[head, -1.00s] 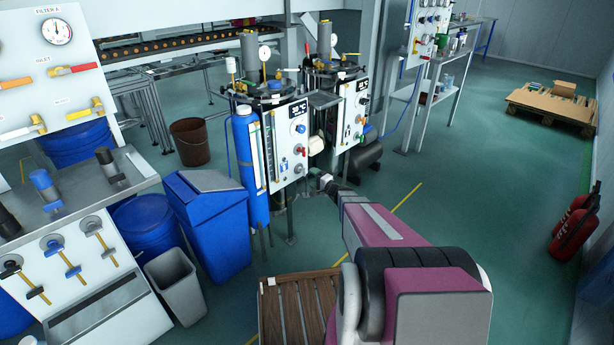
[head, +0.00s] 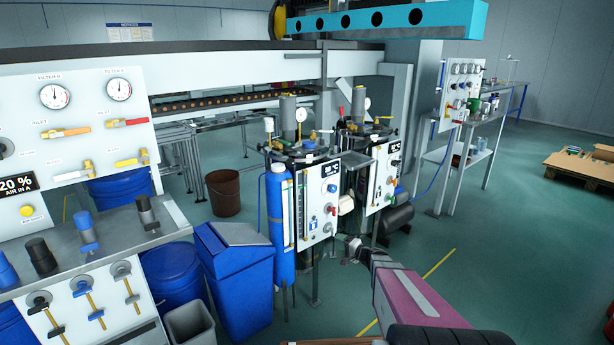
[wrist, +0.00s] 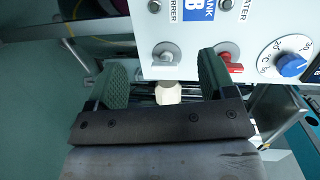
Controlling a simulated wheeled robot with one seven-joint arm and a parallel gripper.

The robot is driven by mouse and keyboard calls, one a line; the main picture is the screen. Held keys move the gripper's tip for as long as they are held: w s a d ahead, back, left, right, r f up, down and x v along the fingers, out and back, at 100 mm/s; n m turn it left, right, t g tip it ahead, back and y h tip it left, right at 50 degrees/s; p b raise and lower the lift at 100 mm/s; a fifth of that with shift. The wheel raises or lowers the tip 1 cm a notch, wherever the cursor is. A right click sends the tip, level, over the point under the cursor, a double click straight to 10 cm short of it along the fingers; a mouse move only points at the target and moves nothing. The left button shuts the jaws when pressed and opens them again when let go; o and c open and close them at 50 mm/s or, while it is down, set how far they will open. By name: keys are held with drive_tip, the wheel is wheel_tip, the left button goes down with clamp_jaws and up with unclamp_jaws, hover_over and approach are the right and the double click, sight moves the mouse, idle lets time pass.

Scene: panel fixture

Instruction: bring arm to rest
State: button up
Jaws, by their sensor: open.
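My gripper (head: 352,248) is at the end of my arm, low beside the two tank units in the head view. In the wrist view my gripper (wrist: 163,82) has its two green ribbed fingers spread apart, with nothing held between them. A white control panel (wrist: 210,45) is close in front of the fingers. It carries a grey knob (wrist: 167,53), a red control (wrist: 231,66) partly behind the right finger, and a blue knob (wrist: 291,65). A pale cylindrical part (wrist: 168,92) shows beyond the gap; I cannot tell its distance.
The front tank unit (head: 318,205) and rear tank unit (head: 384,175) stand by my gripper. A blue bin (head: 235,270) and a valve panel (head: 75,120) are at left. A shelf bench (head: 470,150) stands behind right.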

drive_tip(key=s+a+r+n+g+h, duration=0.1)
drive_tip(key=s+a+n+g+h, duration=0.2)
drive_tip(key=s, duration=0.4)
drive_tip(key=s+a+r+n+g, duration=0.2)
drive_tip(key=s+a+n+g, duration=0.15)
drive_tip(key=s+g, duration=0.35)
drive_tip(key=s+d+r+h, duration=0.2)
drive_tip(key=s+h, duration=0.2)
drive_tip(key=s, duration=0.1)
drive_tip(key=s+d+r+n+g+h, duration=0.1)
drive_tip(key=s+d+r+h, duration=0.1)
drive_tip(key=s, duration=0.4)
drive_tip(key=d+h, duration=0.1)
drive_tip(key=h, duration=0.1)
drive_tip(key=shift+s+h, duration=0.3)
drive_tip(key=shift+h, duration=0.1)
